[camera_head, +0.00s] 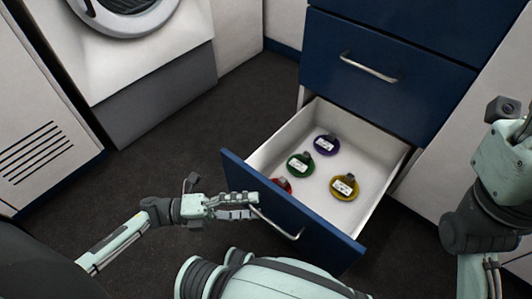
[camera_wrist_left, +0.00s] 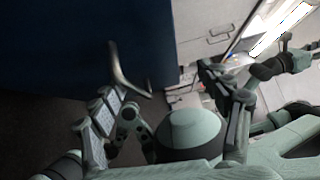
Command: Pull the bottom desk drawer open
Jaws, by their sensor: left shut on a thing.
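The bottom desk drawer (camera_head: 336,240) stands well open, its blue front out over the dark floor and its white inside showing. Its metal bar handle (camera_head: 274,222) is on the blue front; the handle also shows in the left wrist view (camera_wrist_left: 122,72). My left gripper (camera_head: 256,205) is at the left end of the handle and is shut on it, though the fingers partly hide the contact. My right arm is at the right edge of the head view; its fingers are not clear.
Purple (camera_head: 326,145), green (camera_head: 300,163), yellow (camera_head: 344,187) and red (camera_head: 281,185) labelled discs lie in the drawer. The closed blue drawer above has a metal handle (camera_head: 368,67). A white front-loading machine (camera_head: 130,45) stands at the upper left. Dark floor (camera_head: 170,165) is clear between.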

